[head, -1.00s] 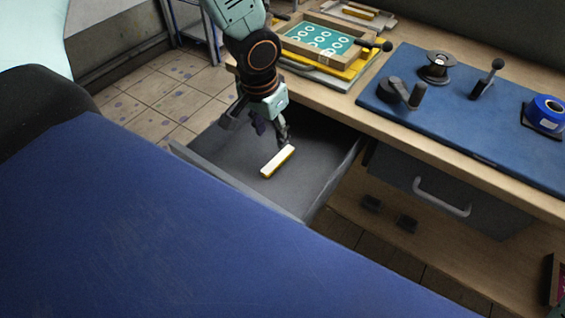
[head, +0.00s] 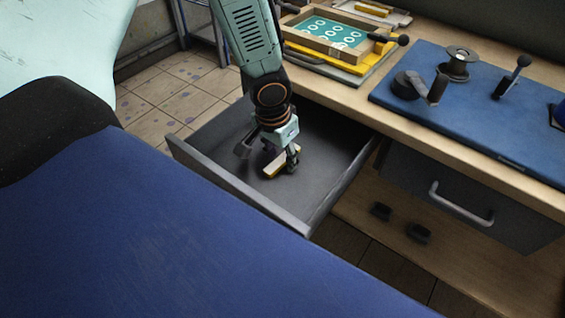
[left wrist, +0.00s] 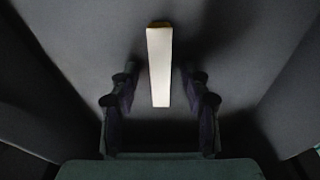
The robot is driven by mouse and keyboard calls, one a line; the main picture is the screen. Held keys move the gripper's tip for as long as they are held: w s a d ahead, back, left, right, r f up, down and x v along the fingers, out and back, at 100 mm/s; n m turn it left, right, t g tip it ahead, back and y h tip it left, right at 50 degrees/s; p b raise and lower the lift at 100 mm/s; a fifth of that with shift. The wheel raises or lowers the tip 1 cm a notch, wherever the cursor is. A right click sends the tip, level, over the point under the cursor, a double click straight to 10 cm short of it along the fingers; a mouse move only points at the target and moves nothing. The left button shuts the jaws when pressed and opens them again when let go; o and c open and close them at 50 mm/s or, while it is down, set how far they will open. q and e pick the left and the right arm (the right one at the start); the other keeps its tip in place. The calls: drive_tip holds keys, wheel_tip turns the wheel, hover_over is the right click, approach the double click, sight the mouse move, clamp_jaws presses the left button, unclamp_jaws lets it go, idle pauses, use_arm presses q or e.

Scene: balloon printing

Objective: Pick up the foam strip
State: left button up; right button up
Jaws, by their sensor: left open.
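The foam strip (head: 272,169) is a pale cream bar with a yellowish edge. It lies on the floor of the open grey drawer (head: 228,185). My left gripper (head: 280,162) reaches down into the drawer over the strip and partly hides it in the head view. In the left wrist view the strip (left wrist: 160,70) runs lengthwise between the two fingers of the open left gripper (left wrist: 159,98), with a gap on each side. My right gripper is not in view.
The drawer walls stand close around the gripper. The wooden bench (head: 350,108) above holds a screen-print frame (head: 330,33) and a blue mat (head: 470,110) with tools. A closed drawer (head: 465,195) with a handle is to the right.

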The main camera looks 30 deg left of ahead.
sight(282, 159)
use_arm(q)
drive_tip(key=shift+w, duration=0.15)
drive_tip(key=shift+c, duration=0.3)
drive_tip(key=shift+w+f, duration=0.15)
drive_tip(key=c, duration=0.3)
drive_tip(key=shift+s+r, duration=0.2)
drive_tip(key=shift+s, duration=0.1)
drive_tip(key=c, duration=0.4)
drive_tip(key=shift+w+f, duration=0.1)
drive_tip(key=shift+w, duration=0.1)
wheel_tip(282, 159, up, 10)
drive_tip(key=p, duration=0.5)
drive_tip(key=shift+f, duration=0.1)
